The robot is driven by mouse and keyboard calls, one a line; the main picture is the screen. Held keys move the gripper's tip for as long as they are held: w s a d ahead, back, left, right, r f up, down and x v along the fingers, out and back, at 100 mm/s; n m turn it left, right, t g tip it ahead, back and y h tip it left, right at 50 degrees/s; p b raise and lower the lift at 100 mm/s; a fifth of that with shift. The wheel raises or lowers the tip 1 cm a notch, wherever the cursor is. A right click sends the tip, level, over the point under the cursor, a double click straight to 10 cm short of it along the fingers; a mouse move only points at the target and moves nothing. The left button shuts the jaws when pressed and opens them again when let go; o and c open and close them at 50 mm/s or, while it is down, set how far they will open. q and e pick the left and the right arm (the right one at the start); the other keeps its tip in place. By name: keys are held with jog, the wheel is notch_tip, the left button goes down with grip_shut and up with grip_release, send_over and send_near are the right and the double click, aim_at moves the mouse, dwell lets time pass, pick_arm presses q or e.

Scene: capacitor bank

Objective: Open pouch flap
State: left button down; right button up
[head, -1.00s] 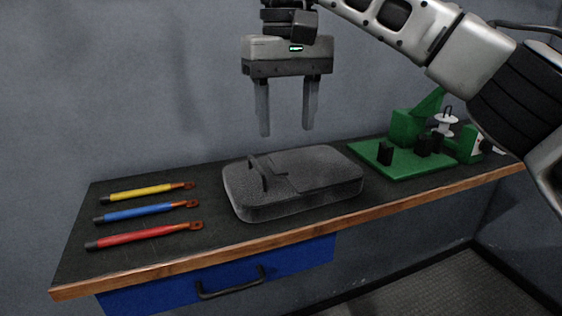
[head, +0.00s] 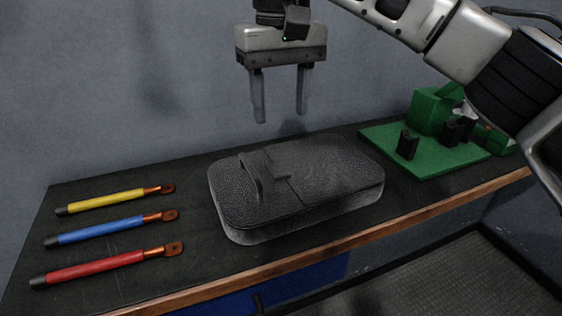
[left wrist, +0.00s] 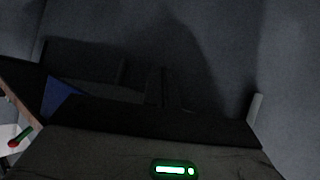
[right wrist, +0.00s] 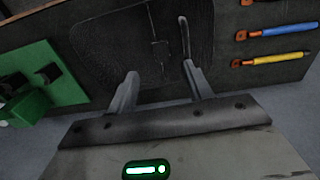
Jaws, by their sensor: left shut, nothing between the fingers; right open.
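The dark grey pouch (head: 335,175) lies flat on the bench, its flap (head: 275,158) lying down on top. A raised strap-like tab (head: 263,187) stands at the left part of the flap. My right gripper (head: 281,116) is open and empty, pointing down above and behind the pouch, touching nothing. In the right wrist view the pouch (right wrist: 120,45) and the tab (right wrist: 185,38) show beyond the open fingers. My left gripper (left wrist: 162,90) is shut and empty in its dim wrist view, away from the pouch; it is not in the head view.
Yellow (head: 110,199), blue (head: 110,229) and red (head: 95,266) cables with copper lugs lie left of the pouch. A green fixture (head: 425,155) stands at the right, partly hidden by my right arm. The bench (head: 195,270) has a wooden front edge; a wall stands behind.

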aim_at(282, 175)
notch_tip(282, 175, down, 11)
jog(key=shift+w, duration=0.1)
dwell(0.3)
grip_shut()
jog(key=shift+r, duration=0.1)
